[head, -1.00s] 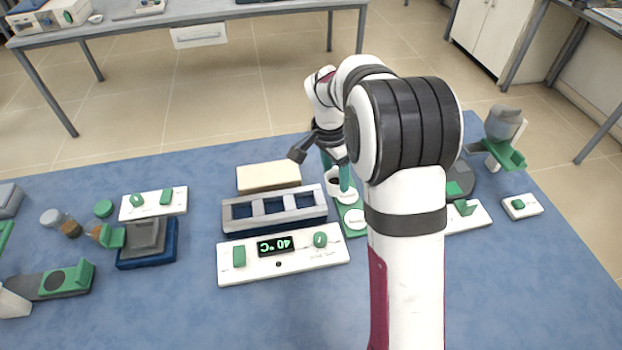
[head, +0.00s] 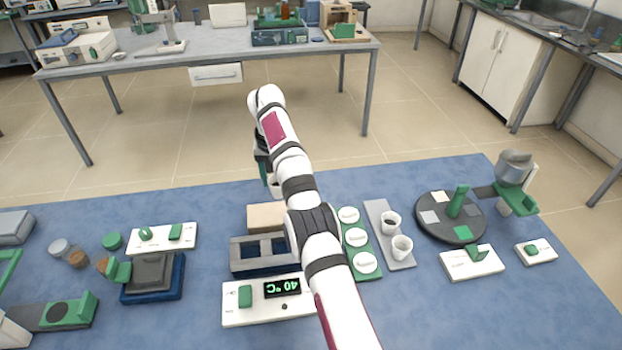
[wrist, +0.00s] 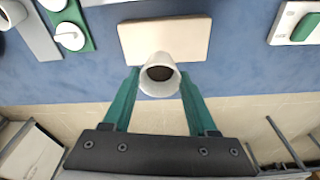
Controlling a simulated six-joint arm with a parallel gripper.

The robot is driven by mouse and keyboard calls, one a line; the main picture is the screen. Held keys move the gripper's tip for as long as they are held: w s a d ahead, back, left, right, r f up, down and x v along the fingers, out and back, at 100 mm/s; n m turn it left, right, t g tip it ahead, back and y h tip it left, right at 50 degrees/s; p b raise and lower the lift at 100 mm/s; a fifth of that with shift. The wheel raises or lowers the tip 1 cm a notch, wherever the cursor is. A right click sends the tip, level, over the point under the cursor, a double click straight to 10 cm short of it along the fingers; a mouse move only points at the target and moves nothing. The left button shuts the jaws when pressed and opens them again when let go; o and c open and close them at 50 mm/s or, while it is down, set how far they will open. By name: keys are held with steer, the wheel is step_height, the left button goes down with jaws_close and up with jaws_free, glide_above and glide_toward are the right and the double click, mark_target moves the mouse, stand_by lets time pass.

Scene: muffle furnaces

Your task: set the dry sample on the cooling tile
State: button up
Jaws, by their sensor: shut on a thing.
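My gripper (wrist: 160,88) is shut on a white crucible (wrist: 158,75) with dark material inside, held upright between the green fingers in the wrist view. The cooling tile (wrist: 165,38) is a pale beige slab, bare where I see it; the crucible's rim overlaps its near edge in the picture. I cannot tell the height between them. In the head view the tile (head: 263,215) lies behind the block with wells, and the crucible (head: 273,187) shows beyond the tile, partly hidden by my arm.
A grey block with square wells (head: 240,254) and a 40 °C control panel (head: 235,316) stand in front of the tile. To the right are a green rack of white discs (head: 353,219) and a grey tray (head: 375,212) with two cups. Blue bench is clear behind the tile.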

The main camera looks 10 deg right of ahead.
mark_target(276, 197)
steer(key=shift+a+f, duration=0.2)
steer(key=shift+a, duration=0.15)
steer(key=shift+w+f+n, duration=0.1)
steer(key=shift+f+n, duration=0.2)
steer(key=shift+f, duration=2.5)
steer(key=shift+f, duration=0.35)
steer(key=shift+f, duration=0.15)
steer(key=o, duration=1.5)
steer(key=shift+o, duration=0.2)
